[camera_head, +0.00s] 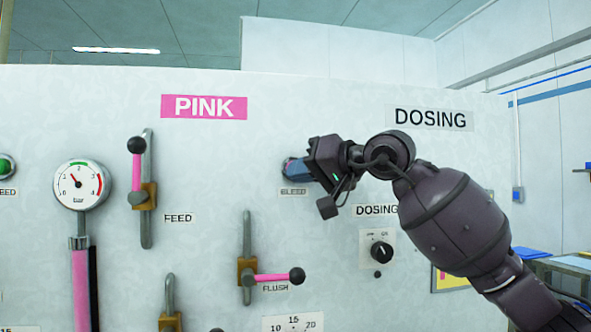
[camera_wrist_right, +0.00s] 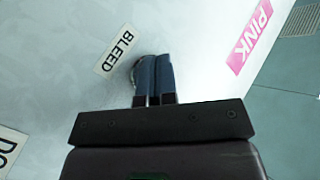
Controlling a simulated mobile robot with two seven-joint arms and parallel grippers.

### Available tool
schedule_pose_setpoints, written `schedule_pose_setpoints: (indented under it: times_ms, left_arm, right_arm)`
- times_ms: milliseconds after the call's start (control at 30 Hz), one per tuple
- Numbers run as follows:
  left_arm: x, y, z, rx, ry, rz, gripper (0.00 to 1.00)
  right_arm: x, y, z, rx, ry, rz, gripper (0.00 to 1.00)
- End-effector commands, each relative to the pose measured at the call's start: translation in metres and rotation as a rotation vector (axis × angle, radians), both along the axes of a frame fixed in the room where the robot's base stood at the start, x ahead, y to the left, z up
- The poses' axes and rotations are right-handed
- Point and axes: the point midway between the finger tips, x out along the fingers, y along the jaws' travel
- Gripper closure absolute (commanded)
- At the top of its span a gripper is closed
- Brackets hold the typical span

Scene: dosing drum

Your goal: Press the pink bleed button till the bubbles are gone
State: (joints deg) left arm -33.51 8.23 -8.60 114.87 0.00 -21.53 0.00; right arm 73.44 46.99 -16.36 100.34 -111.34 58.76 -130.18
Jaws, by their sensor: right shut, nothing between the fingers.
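My right gripper (camera_head: 289,168) is shut and empty, its blue-grey fingertips at the panel just above the BLEED label (camera_head: 294,192). In the right wrist view the closed fingers (camera_wrist_right: 153,60) point at the panel beside the BLEED label (camera_wrist_right: 117,54). A thin curved metallic rim (camera_wrist_right: 134,70) shows at the side of the fingers. The rest of the bleed button is hidden behind them, so I cannot tell whether it is pressed in. No bubbles can be made out. My left gripper is not in view.
The pale panel carries a pink PINK sign (camera_head: 204,106), a round gauge (camera_head: 82,185) over a pink tube (camera_head: 80,285), a FEED lever (camera_head: 137,170) and a FLUSH lever (camera_head: 272,278). A black dosing knob (camera_head: 381,252) lies below my right arm.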

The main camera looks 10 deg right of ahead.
Motion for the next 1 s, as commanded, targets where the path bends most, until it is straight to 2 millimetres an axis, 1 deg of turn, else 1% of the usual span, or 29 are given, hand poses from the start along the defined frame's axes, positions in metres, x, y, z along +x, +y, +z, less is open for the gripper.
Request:
schedule_pose_setpoints:
  times_ms: [300, 567, 733, 1000]
  left_arm:
    - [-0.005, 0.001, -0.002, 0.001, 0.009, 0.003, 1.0]
    - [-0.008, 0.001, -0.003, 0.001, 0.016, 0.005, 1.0]
    - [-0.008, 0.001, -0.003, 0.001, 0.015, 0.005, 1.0]
    - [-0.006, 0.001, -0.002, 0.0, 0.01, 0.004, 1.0]
  right_arm:
    - [-0.001, 0.0, 0.0, 0.0, 0.0, -0.001, 1.0]
    - [-0.012, -0.001, 0.0, -0.001, -0.001, -0.001, 1.0]
    - [-0.018, 0.0, -0.001, -0.001, 0.0, -0.001, 1.0]
    - [-0.018, 0.0, -0.001, -0.001, 0.0, -0.001, 1.0]
